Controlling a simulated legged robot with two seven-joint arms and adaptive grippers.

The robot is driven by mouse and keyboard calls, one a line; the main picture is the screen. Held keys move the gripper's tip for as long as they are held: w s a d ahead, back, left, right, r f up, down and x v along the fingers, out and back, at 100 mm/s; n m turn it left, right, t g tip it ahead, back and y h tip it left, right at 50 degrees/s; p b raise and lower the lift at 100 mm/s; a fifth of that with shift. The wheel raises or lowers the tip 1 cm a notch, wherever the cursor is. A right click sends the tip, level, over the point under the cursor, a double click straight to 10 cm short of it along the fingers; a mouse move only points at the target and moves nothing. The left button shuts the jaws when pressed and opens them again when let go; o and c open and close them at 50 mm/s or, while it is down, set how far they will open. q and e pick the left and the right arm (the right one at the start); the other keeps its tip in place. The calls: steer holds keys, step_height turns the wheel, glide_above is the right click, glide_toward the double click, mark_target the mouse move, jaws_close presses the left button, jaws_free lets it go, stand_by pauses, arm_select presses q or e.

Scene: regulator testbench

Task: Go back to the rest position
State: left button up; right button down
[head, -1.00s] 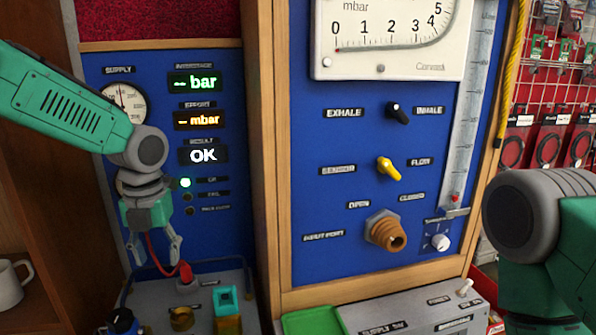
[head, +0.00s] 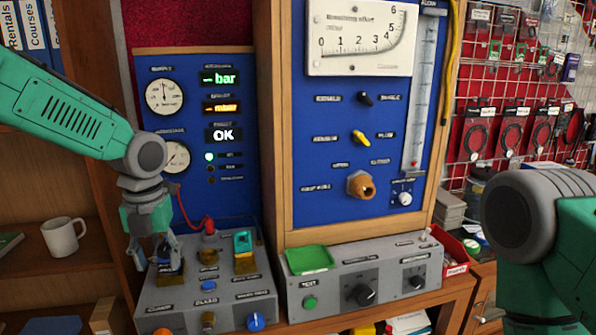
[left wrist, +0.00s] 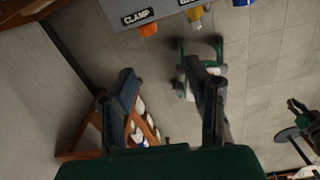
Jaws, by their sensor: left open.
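My left gripper (head: 158,255) hangs open at the left of the head view, fingers pointing down, in front of the left end of the grey control box (head: 180,296). Its fingers overlap a dark item on that box in the picture; I cannot tell whether they touch. In the left wrist view, the gripper's two fingers (left wrist: 170,100) are spread with nothing between them, with floor beyond. My right arm shows at the right edge of the head view; its gripper is out of frame.
The blue test panel (head: 330,210) stands behind a second grey box with a green tray (head: 310,260). A white mug (head: 62,237) is on the left shelf. Tools hang on the right rack (head: 510,100). The left wrist view shows the box's edge with a "CLAMP" label (left wrist: 138,17).

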arm_select(q)
steer(key=s+d+f+n+h+b, duration=0.15)
steer(key=s+f+n, duration=0.35)
steer(key=f, duration=0.5)
steer(key=s+d+f+n+b, duration=0.1)
steer(key=s+f+n+b, duration=0.2)
steer(key=s+f+n, duration=0.5)
steer(key=s+d+f+n+h+b, duration=0.1)
steer(key=s+d+f+n+b, duration=0.15)
steer(key=f, duration=1.05)
steer(key=s+a+f+n+y+b, duration=0.1)
steer(key=s+a+f+n+b, duration=0.1)
steer(key=s+f+n, duration=0.3)
steer(key=s+a+f+n+y+b, duration=0.1)
steer(key=s+a+f+n, duration=0.3)
steer(key=s+n, duration=0.8)
step_height(320, 180, down, 2)
steer(key=shift+s+a+f+n+b, duration=0.1)
steer(key=shift+s+a+n+b, duration=0.3)
steer(key=shift+n+b, duration=0.15)
